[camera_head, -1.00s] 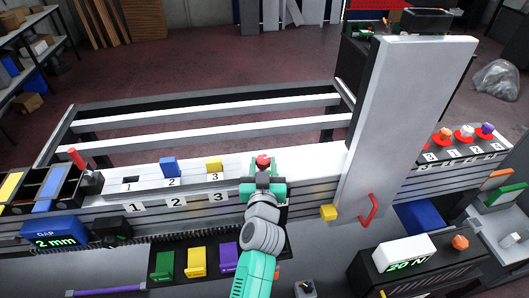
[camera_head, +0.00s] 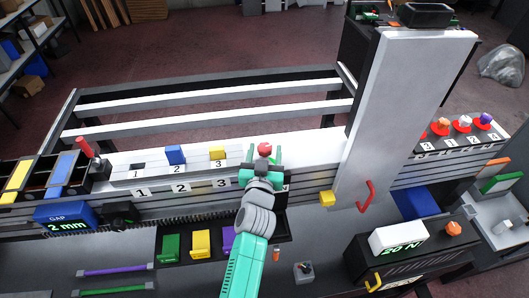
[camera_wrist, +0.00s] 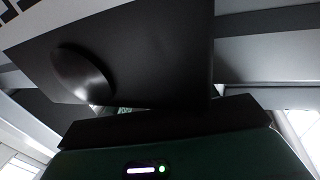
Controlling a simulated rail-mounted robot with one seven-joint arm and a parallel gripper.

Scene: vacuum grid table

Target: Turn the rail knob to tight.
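A red-topped knob (camera_head: 265,149) stands on the white rail (camera_head: 310,150), just beyond my gripper; no tight marking on it can be read. Whether the fingers touch the knob is hidden. In the wrist view a large dark block with a rounded, shiny bulge (camera_wrist: 84,75) fills the space before the gripper. The fingertips do not show clearly there.
Numbered slots with a blue block (camera_head: 175,155) and a yellow block (camera_head: 217,153) lie left. A red-handled lever (camera_head: 84,147) stands further left. A tall grey column (camera_head: 412,110) rises right, with a yellow cube (camera_head: 327,198) and a red handle (camera_head: 366,197) near its foot.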

